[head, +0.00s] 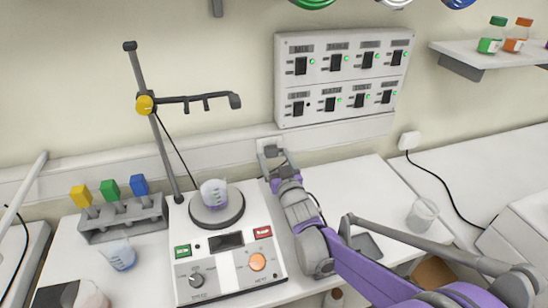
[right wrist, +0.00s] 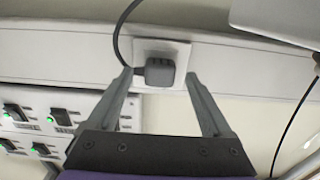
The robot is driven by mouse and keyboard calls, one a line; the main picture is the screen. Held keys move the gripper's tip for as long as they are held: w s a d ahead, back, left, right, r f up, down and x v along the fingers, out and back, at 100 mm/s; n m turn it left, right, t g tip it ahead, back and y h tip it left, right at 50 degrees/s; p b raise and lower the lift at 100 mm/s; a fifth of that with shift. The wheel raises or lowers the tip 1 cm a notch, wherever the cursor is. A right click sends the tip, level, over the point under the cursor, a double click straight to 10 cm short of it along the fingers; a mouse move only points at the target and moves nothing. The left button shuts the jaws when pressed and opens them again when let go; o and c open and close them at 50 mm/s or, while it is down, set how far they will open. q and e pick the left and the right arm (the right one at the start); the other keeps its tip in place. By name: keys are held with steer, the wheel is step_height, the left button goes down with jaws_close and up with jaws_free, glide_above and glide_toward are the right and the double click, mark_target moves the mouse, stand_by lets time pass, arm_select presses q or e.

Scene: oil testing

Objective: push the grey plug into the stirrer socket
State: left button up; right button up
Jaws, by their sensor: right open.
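The grey plug (right wrist: 159,71) is at a white wall socket plate (right wrist: 150,50) in the right wrist view, its dark cable curving off up and left. I cannot tell how deep it sits in the socket. My right gripper (right wrist: 159,78) is open, one finger on each side of the plug, with gaps between. In the head view the right gripper (head: 273,153) reaches the wall trunking, largely hiding the plug; the socket plate (head: 269,143) shows just above it. The white stirrer (head: 219,240) stands left of my arm with a small beaker (head: 214,194) on its round plate. My left gripper is out of view.
A switch panel (head: 343,77) hangs above the socket. A clamp stand (head: 155,120) rises behind the stirrer. A rack (head: 125,220) with coloured-top items and a beaker (head: 119,254) stand left. An empty glass (head: 422,214) and white plug (head: 409,140) are right of my arm.

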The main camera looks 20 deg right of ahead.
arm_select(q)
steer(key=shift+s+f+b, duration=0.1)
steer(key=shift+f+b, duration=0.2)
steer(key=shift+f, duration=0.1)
arm_select(e)
steer(key=s, duration=1)
steer(key=shift+d, duration=0.2)
steer(key=shift+s, duration=0.1)
